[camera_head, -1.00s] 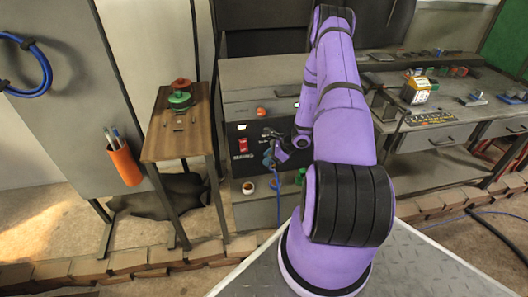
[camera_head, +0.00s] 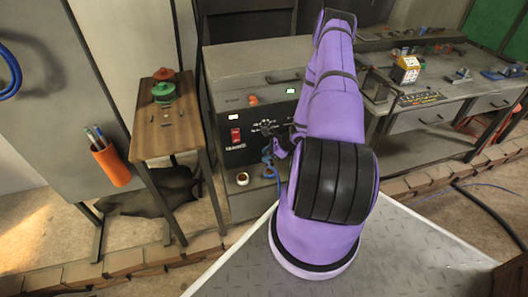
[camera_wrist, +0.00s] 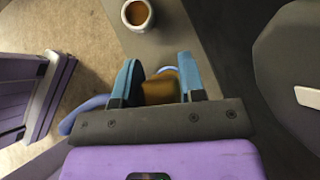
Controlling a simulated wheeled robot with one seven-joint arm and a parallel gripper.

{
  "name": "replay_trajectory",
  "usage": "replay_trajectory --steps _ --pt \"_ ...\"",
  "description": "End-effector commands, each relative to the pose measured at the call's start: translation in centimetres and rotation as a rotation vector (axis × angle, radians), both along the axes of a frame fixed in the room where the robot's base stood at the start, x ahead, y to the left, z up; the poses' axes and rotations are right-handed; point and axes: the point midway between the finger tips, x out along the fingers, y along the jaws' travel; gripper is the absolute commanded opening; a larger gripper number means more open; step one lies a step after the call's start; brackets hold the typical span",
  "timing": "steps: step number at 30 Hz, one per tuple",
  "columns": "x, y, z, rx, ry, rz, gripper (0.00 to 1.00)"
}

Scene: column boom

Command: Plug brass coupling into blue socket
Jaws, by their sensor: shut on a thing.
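My gripper (camera_wrist: 160,80) is shut on the brass coupling (camera_wrist: 160,90), whose brown-gold body shows between the two blue fingers in the wrist view. A blue hose (camera_wrist: 72,121) curves out at the left below the fingers. In the head view my gripper (camera_head: 268,160) is small and dark, in front of the grey cabinet, with blue at its end; the coupling cannot be made out there. I cannot pick out the blue socket for certain in either current view; my arm covers part of the cabinet's front.
A white ring-shaped cup or socket with a brown inside (camera_head: 242,178) sits on the cabinet's low ledge; it also shows in the wrist view (camera_wrist: 138,14). The grey cabinet (camera_head: 230,80) has a red switch. A wooden side table (camera_head: 165,130) stands left, a workbench (camera_head: 430,105) right.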

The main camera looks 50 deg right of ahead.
Motion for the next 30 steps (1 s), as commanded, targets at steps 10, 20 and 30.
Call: replay_trajectory --steps 10,20,30 --pt "-0.2 0.0 -2.4 0.0 0.0 0.001 0.1" --pt "-0.2 -0.1 -5.2 0.0 0.0 0.001 0.1" --pt "-0.2 0.0 -6.0 0.0 0.0 0.001 0.1"
